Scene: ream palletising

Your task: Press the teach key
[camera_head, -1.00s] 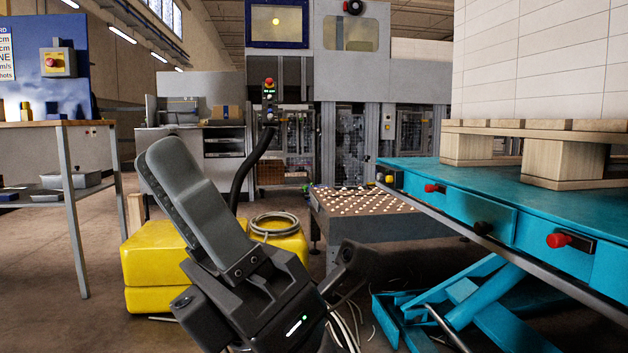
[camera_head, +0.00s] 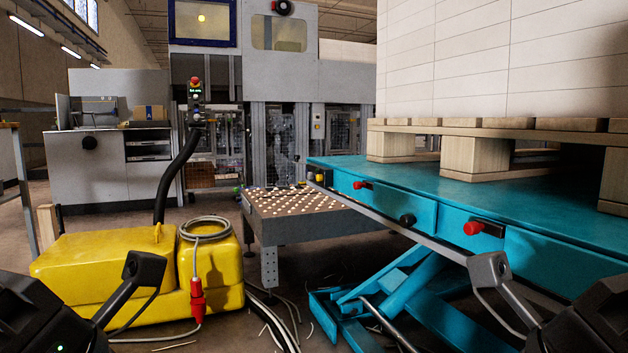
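A small control box (camera_head: 195,95) stands on a black flexible post left of centre, in front of the grey machine. The keys are too small to read, so I cannot tell which is the teach key. The dark body of my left gripper (camera_head: 38,318) shows at the lower left edge, well below and in front of the box. The body of my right gripper (camera_head: 590,322) shows at the lower right corner.
A yellow block (camera_head: 100,265) with a coiled cable and red plug stands in front of the post. A ball-top table (camera_head: 310,228) is at centre. A teal lift table (camera_head: 440,200) with knobs carries a pallet (camera_head: 480,155) of white stacks at right. Cables lie on the floor.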

